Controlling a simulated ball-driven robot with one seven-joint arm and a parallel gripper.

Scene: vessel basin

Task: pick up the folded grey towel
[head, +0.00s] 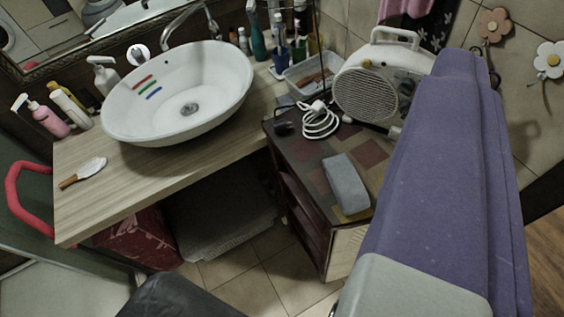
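A folded grey towel (346,183), a small rounded block in shape, lies on the checkered top of a low dark cabinet (303,212). It sits near the cabinet's front right corner, with a yellowish patch showing just below it. Nothing covers the towel in this view. My gripper is not clearly visible in the head view, so I cannot tell its position relative to the towel.
A white heater (383,85) and a coiled white cable (320,120) sit behind the towel. A wooden counter with a white basin (180,95) stands left. Tiled floor shows below.

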